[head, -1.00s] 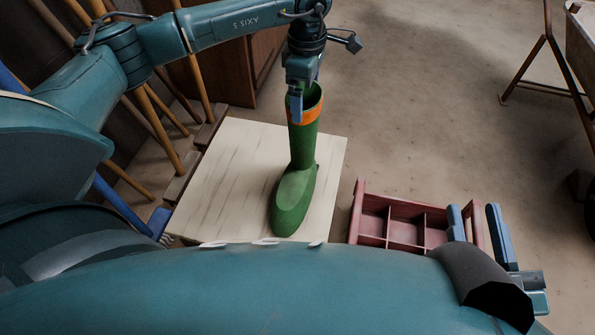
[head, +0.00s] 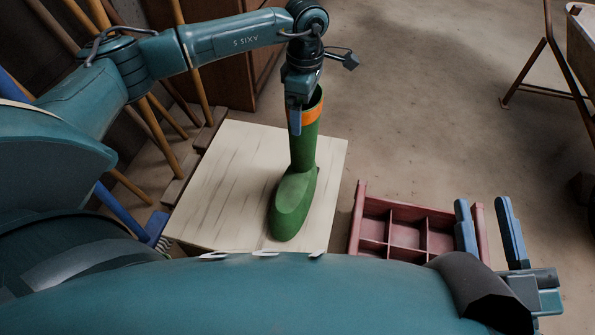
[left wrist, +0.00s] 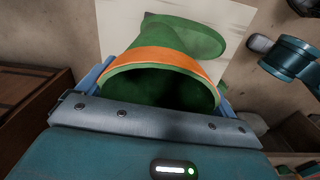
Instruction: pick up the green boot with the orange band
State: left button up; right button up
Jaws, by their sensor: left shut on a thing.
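The green boot (head: 296,195) is upright over the pale table, toe toward me. I cannot tell whether its sole touches the top. Its orange band (head: 313,115) rings the shaft just below the rim. My left gripper (head: 296,118) is shut on the boot's top from above, one finger showing against the shaft. In the left wrist view the boot's dark opening lies between the fingers, with the orange band (left wrist: 165,57) beyond it. My right gripper (head: 488,222) is open and empty, its two blue fingers apart at the right end of the red tray.
The pale table (head: 225,180) has bare room left of the boot. A red divided tray (head: 400,208) stands right of it. Wooden handles (head: 165,130) and a blue-handled tool (head: 125,210) lean at the left. A metal-legged stand (head: 527,75) is at upper right. Open floor lies behind.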

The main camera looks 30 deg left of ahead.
pick_arm(q)
jog(key=c, duration=0.8)
jog(key=shift+r, duration=0.1)
